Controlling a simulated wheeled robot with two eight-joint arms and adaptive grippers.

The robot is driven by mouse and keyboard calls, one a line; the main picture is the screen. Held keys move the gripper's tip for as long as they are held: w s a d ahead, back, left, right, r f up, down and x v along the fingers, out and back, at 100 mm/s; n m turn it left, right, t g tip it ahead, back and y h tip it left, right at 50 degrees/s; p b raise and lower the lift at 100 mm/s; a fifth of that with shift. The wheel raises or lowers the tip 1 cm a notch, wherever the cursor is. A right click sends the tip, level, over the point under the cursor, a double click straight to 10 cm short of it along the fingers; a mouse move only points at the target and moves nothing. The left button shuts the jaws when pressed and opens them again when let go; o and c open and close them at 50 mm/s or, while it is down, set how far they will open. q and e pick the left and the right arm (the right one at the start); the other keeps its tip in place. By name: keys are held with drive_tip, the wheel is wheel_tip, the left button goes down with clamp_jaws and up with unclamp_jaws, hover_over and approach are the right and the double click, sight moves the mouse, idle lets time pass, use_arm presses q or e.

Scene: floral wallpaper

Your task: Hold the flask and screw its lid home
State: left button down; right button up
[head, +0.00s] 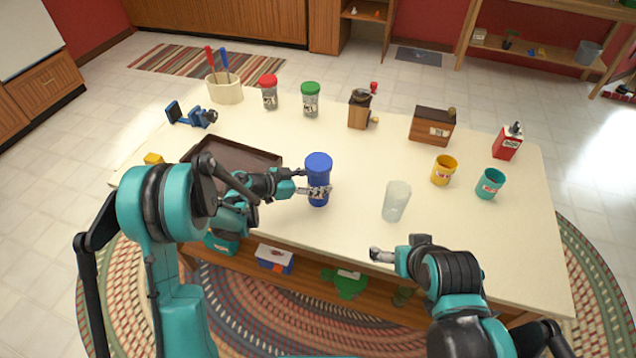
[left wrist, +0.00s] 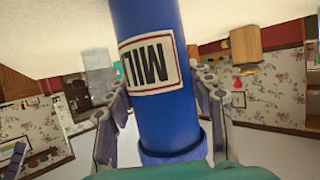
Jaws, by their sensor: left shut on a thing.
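The blue flask (head: 318,190) stands upright near the front middle of the table, with its blue lid (head: 319,162) sitting on top. I cannot tell how far the lid is turned. My left gripper (head: 314,190) is shut around the flask's body below the lid, coming from the left. In the left wrist view the flask (left wrist: 150,30) shows upside down between both fingers, with a white label and the wider lid (left wrist: 172,155) at the bottom. My right gripper (head: 380,255) is apart from the flask, low at the table's front edge; its fingers are seen too side-on to judge.
A frosted cup (head: 396,202) stands right of the flask, and a dark tray (head: 240,155) lies to its left. Yellow (head: 443,170) and teal mugs (head: 489,184) stand further right. Jars, a grinder (head: 360,110) and a wooden box (head: 431,127) line the back. The table between is clear.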

use_arm(q)
drive_tip(key=shift+r, duration=0.1)
drive_tip(key=c, duration=0.6)
unclamp_jaws()
drive_tip(key=shift+r, duration=0.1)
drive_tip(key=p+v, duration=0.3)
drive_tip(key=v, duration=0.9)
